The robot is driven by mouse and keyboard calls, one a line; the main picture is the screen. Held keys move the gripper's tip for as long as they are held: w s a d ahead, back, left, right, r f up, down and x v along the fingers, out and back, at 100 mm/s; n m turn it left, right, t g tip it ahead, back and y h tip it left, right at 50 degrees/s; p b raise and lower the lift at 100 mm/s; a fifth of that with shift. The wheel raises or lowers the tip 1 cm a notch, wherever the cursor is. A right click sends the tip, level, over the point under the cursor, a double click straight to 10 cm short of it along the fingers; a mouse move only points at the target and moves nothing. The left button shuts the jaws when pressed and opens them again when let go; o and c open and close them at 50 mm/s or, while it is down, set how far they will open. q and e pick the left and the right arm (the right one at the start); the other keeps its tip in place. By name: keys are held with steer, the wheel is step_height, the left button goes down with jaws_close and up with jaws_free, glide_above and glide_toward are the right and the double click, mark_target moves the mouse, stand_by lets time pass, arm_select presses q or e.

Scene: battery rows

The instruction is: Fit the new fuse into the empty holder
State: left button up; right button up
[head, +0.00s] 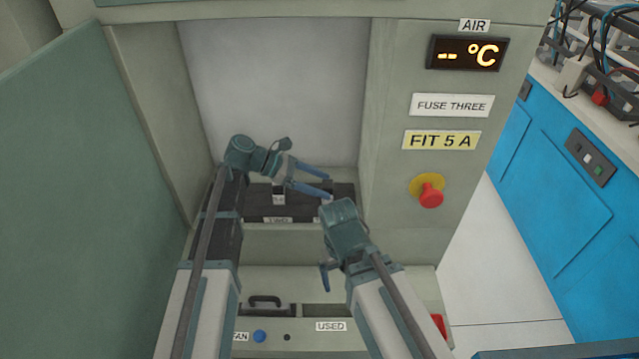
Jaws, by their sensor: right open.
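A black holder block (258,209) lies along the back of the open cabinet, with a label TWO on its front. A small piece with a white label (278,199) stands in it, perhaps a fuse. My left gripper (326,185) is over the block's right part, its blue fingers apart with nothing visible between them. My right gripper (326,277) is lower, in front of the block, pointing down and open; its arm hides part of it. The block's right end is partly hidden by my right arm. I cannot pick out the new fuse or the empty holder for certain.
Signs on the right panel read FUSE THREE (452,105) and FIT 5 A (441,140), above a red stop button (431,195). Below are a black handle (265,300), a blue button (260,336) and a USED label (331,326). A green door (80,190) stands open at left.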

arm_select(q)
steer(key=shift+r, duration=0.25)
steer(key=shift+p+v, duration=3)
steer(key=shift+v, duration=3)
steer(key=shift+f, duration=0.15)
steer(key=shift+d+f+b, duration=0.35)
steer(key=shift+d, duration=0.1)
steer(key=b+x, duration=0.5)
steer(key=x, duration=0.6)
steer(key=shift+r, duration=0.15)
